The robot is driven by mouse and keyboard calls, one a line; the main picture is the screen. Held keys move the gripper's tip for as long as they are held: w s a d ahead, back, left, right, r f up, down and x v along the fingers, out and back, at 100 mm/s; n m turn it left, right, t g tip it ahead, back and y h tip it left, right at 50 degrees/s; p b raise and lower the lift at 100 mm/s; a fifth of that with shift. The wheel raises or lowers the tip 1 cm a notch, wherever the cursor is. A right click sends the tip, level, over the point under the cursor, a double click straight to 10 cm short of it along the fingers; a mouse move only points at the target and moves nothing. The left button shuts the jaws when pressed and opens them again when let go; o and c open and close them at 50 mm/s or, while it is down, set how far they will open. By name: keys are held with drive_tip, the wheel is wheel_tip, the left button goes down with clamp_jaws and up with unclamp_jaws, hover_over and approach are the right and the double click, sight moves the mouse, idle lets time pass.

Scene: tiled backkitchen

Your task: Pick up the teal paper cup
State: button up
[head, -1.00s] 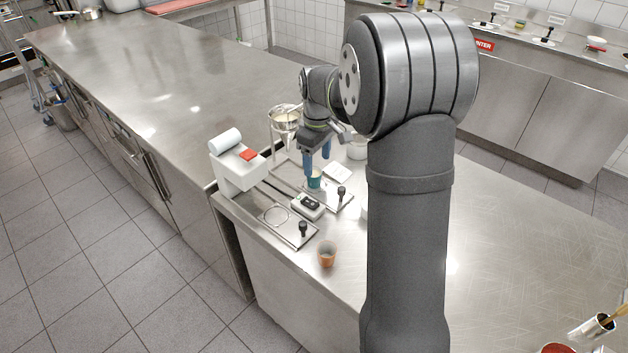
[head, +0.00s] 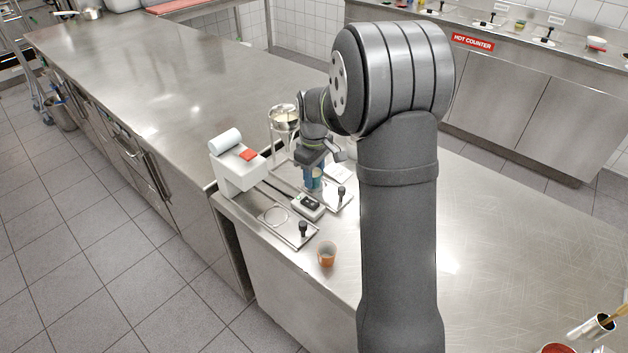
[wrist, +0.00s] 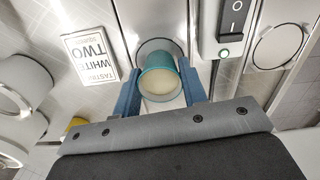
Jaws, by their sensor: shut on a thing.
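The teal paper cup (head: 316,180) stands upright on a metal stand on the counter. In the wrist view the teal cup (wrist: 152,66) shows its rim and a pale content inside. My gripper (head: 313,178) has come down around it, and its blue fingers (wrist: 165,92) are shut on the cup, one on each side. The cup's far side and base are partly hidden in the wrist view.
An orange cup (head: 327,254) stands near the counter's front edge. A white dispenser (head: 236,168) is to the left. A switch box (head: 307,206) and a second ringed plate (head: 285,222) lie in front.

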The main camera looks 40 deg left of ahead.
drive_tip(key=shift+r, duration=0.15)
wheel_tip(320, 180, up, 4)
drive_tip(key=shift+r, duration=0.1)
drive_tip(key=w+d+r, duration=0.4)
drive_tip(key=d+r, duration=0.2)
drive_tip(key=d, duration=0.4)
drive_tip(key=s+a+f, duration=0.2)
drive_tip(key=s+a, duration=0.1)
drive_tip(key=s, duration=0.3)
drive_tip(key=s+a+f, duration=0.2)
drive_tip(key=s+a, duration=0.1)
drive_tip(key=s, duration=0.3)
drive_tip(key=s+a+f, duration=0.2)
drive_tip(key=s+a, duration=0.1)
drive_tip(key=s, duration=0.3)
drive_tip(key=shift+a+f, duration=0.2)
drive_tip(key=shift+a, duration=0.2)
drive_tip(key=shift+s+f, duration=0.2)
drive_tip(key=shift+s, duration=0.1)
drive_tip(key=shift+f, duration=1.65)
drive_tip(key=shift+f, duration=0.2)
